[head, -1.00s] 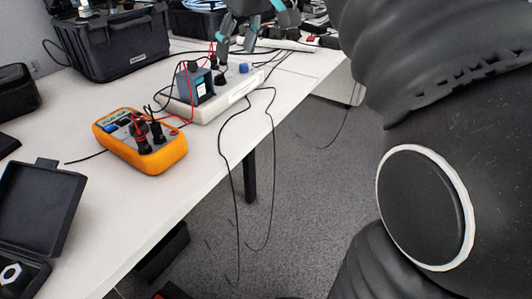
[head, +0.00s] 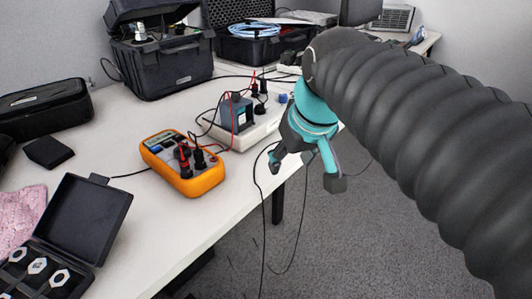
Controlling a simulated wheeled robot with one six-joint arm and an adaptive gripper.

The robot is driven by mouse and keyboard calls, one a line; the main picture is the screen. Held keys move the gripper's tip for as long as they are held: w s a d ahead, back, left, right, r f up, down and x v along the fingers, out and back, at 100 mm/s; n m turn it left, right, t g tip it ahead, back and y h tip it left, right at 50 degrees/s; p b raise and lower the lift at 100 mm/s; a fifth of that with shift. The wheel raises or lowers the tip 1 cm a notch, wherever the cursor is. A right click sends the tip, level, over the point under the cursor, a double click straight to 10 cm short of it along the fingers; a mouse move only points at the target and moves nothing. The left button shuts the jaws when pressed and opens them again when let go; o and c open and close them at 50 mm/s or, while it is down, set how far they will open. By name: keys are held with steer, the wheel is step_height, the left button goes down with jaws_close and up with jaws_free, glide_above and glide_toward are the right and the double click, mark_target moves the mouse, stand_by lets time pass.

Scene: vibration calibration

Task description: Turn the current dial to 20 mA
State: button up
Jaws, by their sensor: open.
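A white calibrator unit (head: 235,137) stands on the table with a grey-blue box (head: 238,113) on it. Black knob-like parts (head: 259,108) and a small blue knob (head: 283,98) sit to the right of the box. I cannot tell which one is the current dial, and no scale is readable. An orange multimeter (head: 205,184) with plugged leads lies nearer on the table; its reading is too small to read. My gripper (head: 306,172) is open and empty. It appears to the right of and in front of the unit, over the table's edge, apart from the knobs.
Red and black wires run between the unit and the multimeter, and loose black cables hang off the table edge. An open black case (head: 88,218) with hex nuts lies front left. Black storage boxes (head: 165,65) stand behind. The floor (head: 345,250) at right is clear.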

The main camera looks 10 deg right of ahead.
steer(key=s+f+m+p, duration=0.1)
steer(key=s+f, duration=0.4)
steer(key=f, duration=0.1)
steer(key=shift+s+f+t+h, duration=0.25)
steer(key=shift+s+t+h, duration=0.05)
